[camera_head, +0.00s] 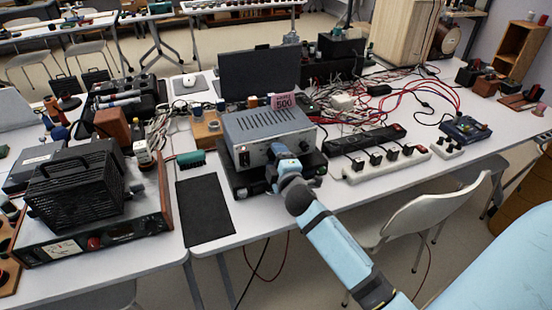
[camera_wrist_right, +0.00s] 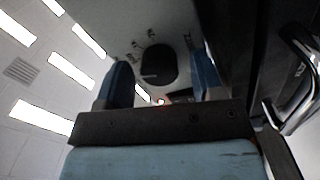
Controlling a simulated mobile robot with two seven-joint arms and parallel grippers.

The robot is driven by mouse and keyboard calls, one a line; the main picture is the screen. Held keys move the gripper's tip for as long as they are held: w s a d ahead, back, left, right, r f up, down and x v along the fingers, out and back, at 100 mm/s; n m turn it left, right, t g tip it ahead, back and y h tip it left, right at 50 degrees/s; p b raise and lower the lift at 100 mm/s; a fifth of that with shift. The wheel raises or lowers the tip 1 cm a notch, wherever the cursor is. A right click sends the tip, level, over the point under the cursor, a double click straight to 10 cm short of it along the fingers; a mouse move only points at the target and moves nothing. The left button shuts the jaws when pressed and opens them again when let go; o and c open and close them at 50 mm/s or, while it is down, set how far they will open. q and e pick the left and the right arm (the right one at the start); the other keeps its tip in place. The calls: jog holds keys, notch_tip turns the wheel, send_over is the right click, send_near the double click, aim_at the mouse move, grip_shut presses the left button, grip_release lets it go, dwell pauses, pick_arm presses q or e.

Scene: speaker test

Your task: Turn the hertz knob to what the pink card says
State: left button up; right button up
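The pink card (camera_head: 285,101) stands behind the grey box-shaped device (camera_head: 262,124) and reads 500; the smaller line above is hard to read. My right gripper (camera_head: 279,162) is at the device's front panel and covers part of it. In the right wrist view, a round black knob (camera_wrist_right: 159,64) shows between the two blue fingers of my right gripper (camera_wrist_right: 162,82). There is a gap on each side, so the fingers are open. I cannot tell whether this is the hertz knob or read its setting. My left gripper is out of view.
The device sits on a black unit (camera_head: 245,185). White power strips (camera_head: 388,162) lie to the right and tangled cables (camera_head: 385,103) behind. A black mat (camera_head: 205,211) lies to the left, beside a black caged unit (camera_head: 75,187). A white chair (camera_head: 425,212) stands in front.

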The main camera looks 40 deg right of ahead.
jog(key=v, duration=1.3)
jog(key=shift+s, duration=0.4)
jog(key=s+a+f+m+g+y, duration=0.6)
jog(key=s+a+f+m+y, duration=0.25)
jog(key=s+a+f, duration=0.5)
pick_arm(q)
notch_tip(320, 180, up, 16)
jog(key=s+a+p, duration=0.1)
jog(key=p, duration=2.2)
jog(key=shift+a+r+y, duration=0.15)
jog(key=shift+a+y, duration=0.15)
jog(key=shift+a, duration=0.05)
pick_arm(e)
notch_tip(320, 180, up, 16)
jog(key=shift+a+f+m+h, duration=0.25)
jog(key=shift+m+h, duration=0.1)
jog(key=shift+h, duration=0.1)
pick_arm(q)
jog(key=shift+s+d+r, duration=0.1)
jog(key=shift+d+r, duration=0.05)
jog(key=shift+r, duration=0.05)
